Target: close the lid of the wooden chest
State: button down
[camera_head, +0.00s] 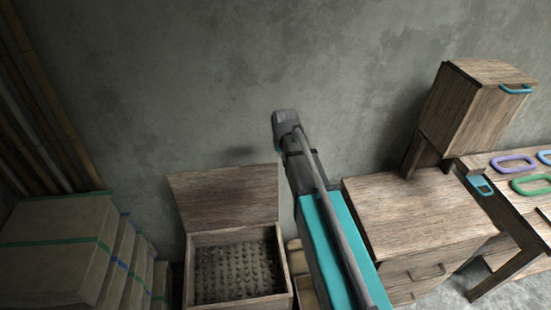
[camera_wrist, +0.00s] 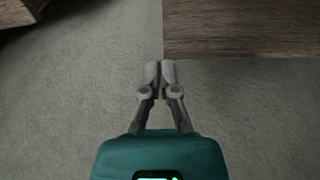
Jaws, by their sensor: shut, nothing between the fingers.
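The wooden chest (camera_head: 238,303) stands on the floor in the lower middle of the head view. Its lid (camera_head: 225,195) is open, tilted up at the back near the grey wall. The inside holds a dark bed with rows of small lumps. My arm rises to the right of the chest, its end above and to the right of the lid. In the wrist view my gripper (camera_wrist: 159,68) is shut and empty, its fingertips together over a grey surface. A wooden board fills the upper right there, close to the fingertips; I cannot tell whether it is the lid. The fingers are not clear in the head view.
A wooden cabinet (camera_head: 415,215) with a drawer stands right of the chest, with a taller wooden box (camera_head: 475,105) behind it. A bench with coloured rings (camera_head: 515,163) is at far right. Stacked boxes (camera_head: 55,235) stand left. The wall above the lid is bare.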

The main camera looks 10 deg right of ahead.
jog(key=w+a, duration=0.1)
jog(key=w, duration=0.5)
jog(key=shift+r+t, duration=0.3)
jog(key=shift+r, duration=0.15)
jog(key=shift+f, duration=0.2)
jog(key=b+x, duration=0.9)
jog(key=shift+w+f, duration=0.2)
jog(key=shift+f, duration=0.1)
jog(key=shift+s, duration=0.1)
dwell(0.4)
